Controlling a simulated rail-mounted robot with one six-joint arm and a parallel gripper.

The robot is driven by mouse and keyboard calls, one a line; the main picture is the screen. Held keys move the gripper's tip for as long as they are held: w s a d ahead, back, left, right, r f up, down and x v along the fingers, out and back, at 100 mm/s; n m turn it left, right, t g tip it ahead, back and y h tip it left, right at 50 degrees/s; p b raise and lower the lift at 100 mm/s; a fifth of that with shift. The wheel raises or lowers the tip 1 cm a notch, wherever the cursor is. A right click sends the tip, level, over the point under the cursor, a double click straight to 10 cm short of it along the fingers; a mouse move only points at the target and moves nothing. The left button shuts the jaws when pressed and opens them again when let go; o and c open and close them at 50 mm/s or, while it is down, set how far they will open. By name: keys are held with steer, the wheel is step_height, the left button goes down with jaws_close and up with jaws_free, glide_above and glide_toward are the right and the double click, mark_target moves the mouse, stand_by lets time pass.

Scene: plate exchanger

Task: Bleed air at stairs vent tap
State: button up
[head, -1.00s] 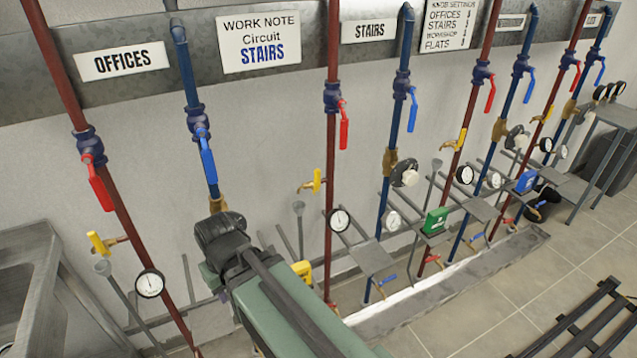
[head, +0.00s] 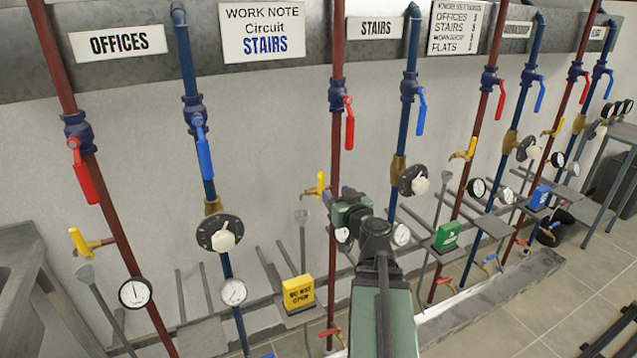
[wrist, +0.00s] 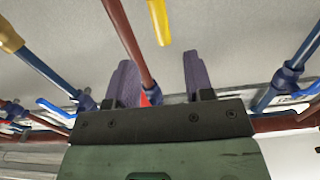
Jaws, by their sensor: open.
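The stairs vent tap (head: 318,187) is a small yellow-handled brass tap on the left of the red stairs pipe (head: 336,130). My gripper (head: 333,201) is close beside it, just right and below in the head view, and partly hides the red pipe. In the wrist view my gripper (wrist: 161,80) has two purple fingers wide apart with nothing held. The red pipe (wrist: 130,40) passes between them in that picture. A yellow tap handle (wrist: 159,20) shows beyond the fingertips, not between them. A grey funnel-topped tube (head: 302,218) stands below the tap.
A work note (head: 262,32) reads "Circuit STAIRS". A red valve lever (head: 349,125) hangs above the tap. A yellow tag block (head: 298,294) sits on a shelf below. The blue stairs pipe with a black dial (head: 413,180) is close on the right. Left of the tap is bare wall.

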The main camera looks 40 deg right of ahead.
mark_target(323, 181)
steer(key=x, duration=1.1)
steer(key=shift+a, duration=0.1)
jaws_close()
